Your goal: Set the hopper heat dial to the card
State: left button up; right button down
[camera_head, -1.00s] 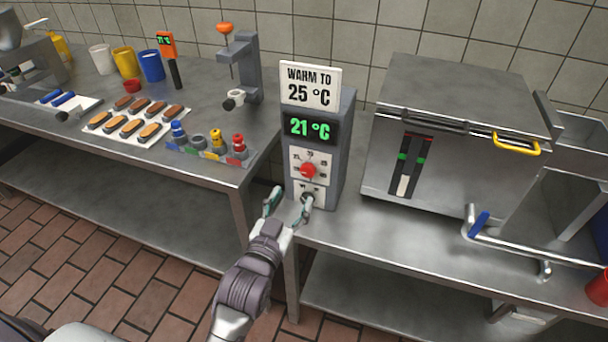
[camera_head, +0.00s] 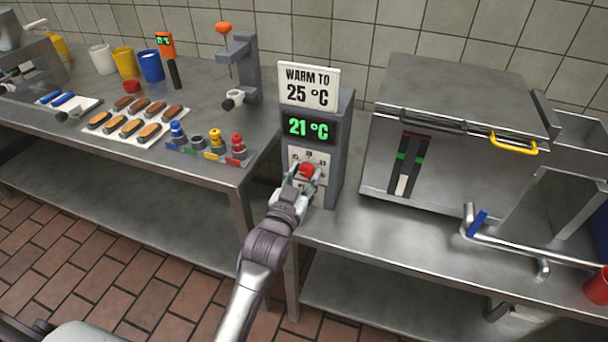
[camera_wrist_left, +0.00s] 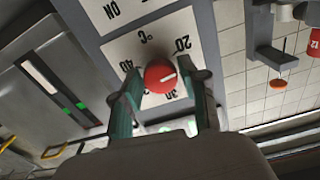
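The grey hopper heat unit (camera_head: 343,140) stands on the right counter's left end. Its card (camera_head: 309,86) reads "WARM TO 25 °C", and its green display (camera_head: 308,128) reads 21 °C. The red dial (camera_head: 307,169) sits on a white scale plate below. In the left wrist view the dial (camera_wrist_left: 160,76) has a white mark pointing right, near the 20 on the scale. My left gripper (camera_head: 305,176) is at the dial, its fingers apart on either side of it; a gap shows at the right finger in the wrist view (camera_wrist_left: 167,82). My right gripper is not in view.
A steel machine (camera_head: 455,140) with a yellow handle (camera_head: 515,145) stands right of the unit. The left counter holds a tray of bars (camera_head: 147,138), coloured pegs (camera_head: 208,145), cups (camera_head: 150,66) and a drill-like stand (camera_head: 243,68).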

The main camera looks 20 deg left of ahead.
pick_arm(q)
jog(key=c, duration=0.5)
jog(key=shift+c, duration=0.7)
jog(key=shift+r+m+p, duration=0.15)
jog(key=shift+m+p, duration=0.55)
jog(key=shift+m, duration=0.1)
jog(key=shift+m+p, duration=0.7)
jog(key=shift+m, duration=0.3)
jog(key=shift+m+p, duration=0.65)
jog(key=shift+m, duration=0.95)
jog(key=o, duration=1.2)
jog(key=shift+c, duration=0.2)
